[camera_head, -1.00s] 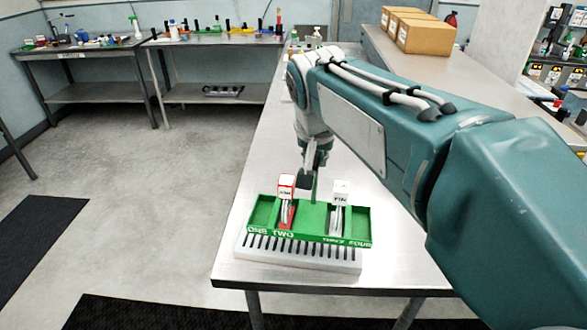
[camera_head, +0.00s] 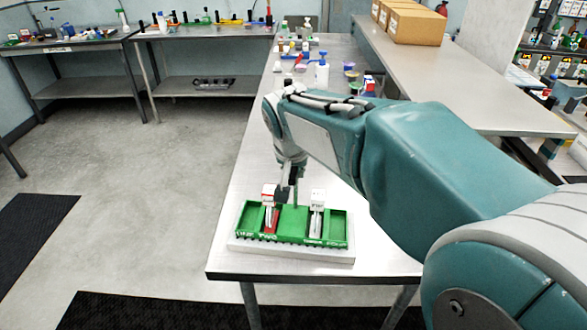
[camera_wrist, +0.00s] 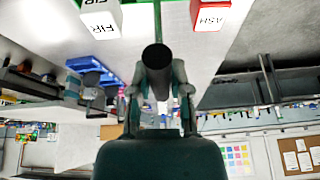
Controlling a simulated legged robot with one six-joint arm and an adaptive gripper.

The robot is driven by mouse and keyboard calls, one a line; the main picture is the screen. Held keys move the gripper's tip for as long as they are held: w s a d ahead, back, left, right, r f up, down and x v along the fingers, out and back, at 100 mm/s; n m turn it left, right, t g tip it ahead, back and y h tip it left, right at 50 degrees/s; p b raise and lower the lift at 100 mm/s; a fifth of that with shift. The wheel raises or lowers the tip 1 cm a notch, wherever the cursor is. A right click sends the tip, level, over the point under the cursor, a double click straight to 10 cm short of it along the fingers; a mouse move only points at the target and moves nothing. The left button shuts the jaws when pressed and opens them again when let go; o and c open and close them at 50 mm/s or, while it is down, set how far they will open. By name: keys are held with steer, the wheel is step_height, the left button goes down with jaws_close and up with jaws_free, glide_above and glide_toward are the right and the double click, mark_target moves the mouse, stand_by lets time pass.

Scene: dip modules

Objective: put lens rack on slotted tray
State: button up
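The lens rack is a green tray (camera_head: 292,222) with labelled compartments and a green upright post in the middle. It holds a red-and-white block and a white block. It sits over the white slotted tray (camera_head: 240,247), whose front edge shows below it; the rack looks level and within the tray's width. My gripper (camera_head: 287,188) is at the post above the rack. In the wrist view, my gripper (camera_wrist: 159,88) has its fingers close on both sides of a dark round post top, and looks shut on it. Whether the rack is fully seated is hard to see.
The steel bench (camera_head: 250,190) is clear around the tray, with its front edge close by. Bottles, including a blue-and-white one (camera_head: 322,72), stand farther back. Cardboard boxes (camera_head: 412,22) sit on the counter at the right.

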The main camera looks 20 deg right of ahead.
steer(key=o, duration=0.3)
steer(key=v, duration=1.2)
steer(key=s+d+f+n+t+y, duration=0.1)
steer(key=s+f+n, duration=0.3)
steer(key=s+f, duration=0.8)
steer(key=s, duration=0.4)
steer(key=shift+s+d+f+n+y, duration=0.2)
steer(key=shift+s+d+n+y, duration=0.1)
steer(key=shift+d+n, duration=0.1)
